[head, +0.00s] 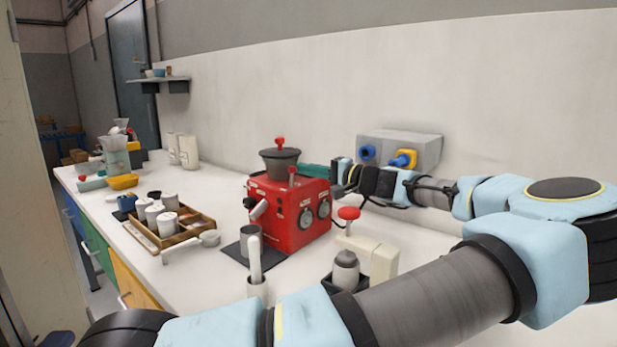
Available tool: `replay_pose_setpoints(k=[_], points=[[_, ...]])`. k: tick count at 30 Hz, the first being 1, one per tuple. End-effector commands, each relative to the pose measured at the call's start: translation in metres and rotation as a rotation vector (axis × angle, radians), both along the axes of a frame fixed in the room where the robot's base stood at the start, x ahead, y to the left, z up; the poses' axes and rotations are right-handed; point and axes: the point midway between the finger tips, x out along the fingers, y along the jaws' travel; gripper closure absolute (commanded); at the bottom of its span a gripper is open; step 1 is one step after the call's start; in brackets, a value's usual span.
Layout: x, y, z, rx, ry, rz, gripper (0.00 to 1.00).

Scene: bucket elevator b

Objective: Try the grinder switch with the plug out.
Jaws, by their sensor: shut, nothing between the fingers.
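The red grinder (286,215) stands on the white bench with a dark hopper (279,158) on top. I cannot tell which part is the switch. A grey socket box (397,150) on the wall has a blue fitting (367,152) and a yellow plug-like piece (404,159) at its front; I cannot tell whether that is the grinder's plug. My gripper (318,171) is shut and empty, at the grinder's far right upper edge, partly hidden by it; contact is unclear.
A grey cup (250,242) and a pale upright tool (255,262) are in front. A wooden tray (170,238) of canisters is left.

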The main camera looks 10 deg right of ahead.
Motion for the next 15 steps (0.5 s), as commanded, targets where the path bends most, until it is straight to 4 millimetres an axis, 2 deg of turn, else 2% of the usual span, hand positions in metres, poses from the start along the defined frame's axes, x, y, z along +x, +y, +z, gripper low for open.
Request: replay_pose_setpoints(k=[3,15], points=[[-0.003,0.003,-0.003,-0.067,-0.059,-0.001,1.00],[-0.012,0.013,0.006,-0.253,-0.226,0.000,1.00]])
